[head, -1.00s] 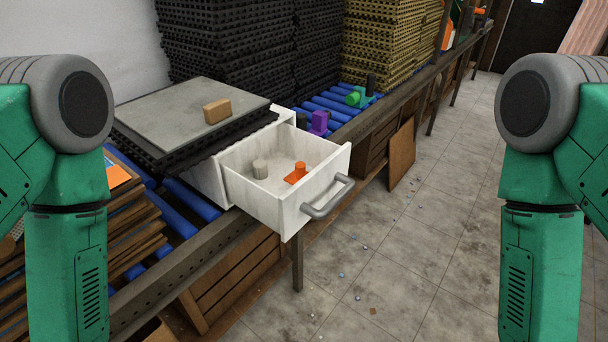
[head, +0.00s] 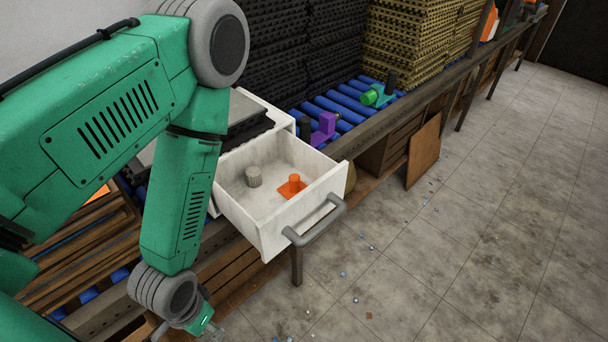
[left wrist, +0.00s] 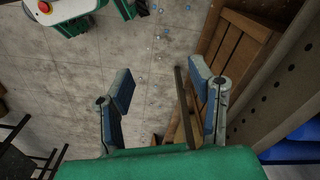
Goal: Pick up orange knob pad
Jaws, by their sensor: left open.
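The orange knob pad (head: 292,186) lies on the floor of the open white drawer (head: 262,219), near its front right side, with its knob upright. My left arm reaches in from the left, and my left gripper (head: 212,332) is low at the bottom edge, below and left of the drawer, partly cut off. In the left wrist view my left gripper (left wrist: 160,92) has its fingers spread and empty over the floor. The right gripper is not in view.
The drawer's grey handle (head: 314,222) juts out over the floor. Purple (head: 325,129) and green (head: 378,95) knobbed pieces sit on the blue rollers behind. Stacked black and yellow sheets stand at the back. A brown board (head: 423,151) leans by the bench.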

